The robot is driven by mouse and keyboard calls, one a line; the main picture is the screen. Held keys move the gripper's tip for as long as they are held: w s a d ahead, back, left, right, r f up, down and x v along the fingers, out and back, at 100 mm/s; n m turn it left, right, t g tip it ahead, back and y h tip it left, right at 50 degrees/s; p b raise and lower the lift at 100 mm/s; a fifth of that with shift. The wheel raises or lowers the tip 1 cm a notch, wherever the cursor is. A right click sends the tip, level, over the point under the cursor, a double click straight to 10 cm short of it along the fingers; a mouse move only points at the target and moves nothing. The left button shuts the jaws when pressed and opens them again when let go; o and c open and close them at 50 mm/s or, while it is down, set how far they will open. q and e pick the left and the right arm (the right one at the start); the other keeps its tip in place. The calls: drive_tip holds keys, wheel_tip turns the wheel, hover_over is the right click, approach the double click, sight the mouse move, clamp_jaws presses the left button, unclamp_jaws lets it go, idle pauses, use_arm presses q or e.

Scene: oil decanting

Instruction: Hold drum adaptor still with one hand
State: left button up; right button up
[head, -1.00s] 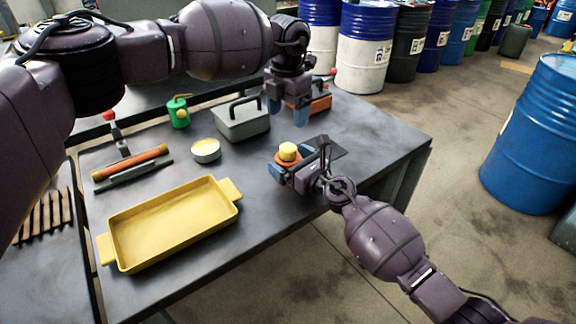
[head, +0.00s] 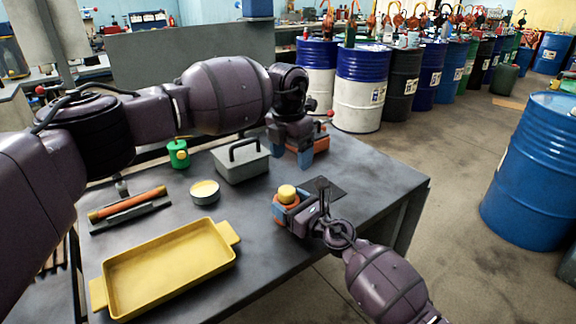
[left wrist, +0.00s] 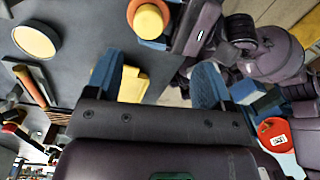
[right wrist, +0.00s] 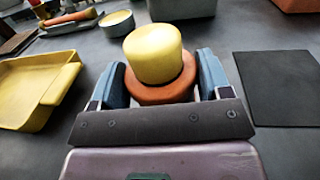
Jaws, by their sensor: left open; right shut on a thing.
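The drum adaptor, an orange round body with a yellow cap (head: 287,194), stands upright near the table's right front. It also shows in the right wrist view (right wrist: 153,55) and at the top of the left wrist view (left wrist: 149,22). My right gripper (right wrist: 163,82) is shut on its orange body, with one blue finger on each side and the cap above. My left gripper (head: 291,152) is open, higher and farther back, apart from the adaptor. In the left wrist view its fingers (left wrist: 157,80) are spread. The adaptor's underside is hidden.
A yellow tray (head: 112,300), a round dish (head: 205,192), a grey lidded box (head: 241,160), a green can (head: 178,153) and a black mat (head: 325,188) are on the table. An orange case (head: 320,143) is behind my left gripper. Drums stand beyond the table.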

sight(287, 189)
use_arm(q)
drive_tip(key=shift+y, duration=0.3)
drive_tip(key=f, duration=0.7)
drive_tip(key=a+f, duration=0.1)
drive_tip(key=f, duration=0.2)
drive_tip(key=shift+w+f, duration=0.2)
drive_tip(key=shift+f, duration=0.2)
drive_tip(key=c, duration=1.1)
drive_tip(key=shift+r, duration=0.35)
drive_tip(key=shift+r, duration=0.7)
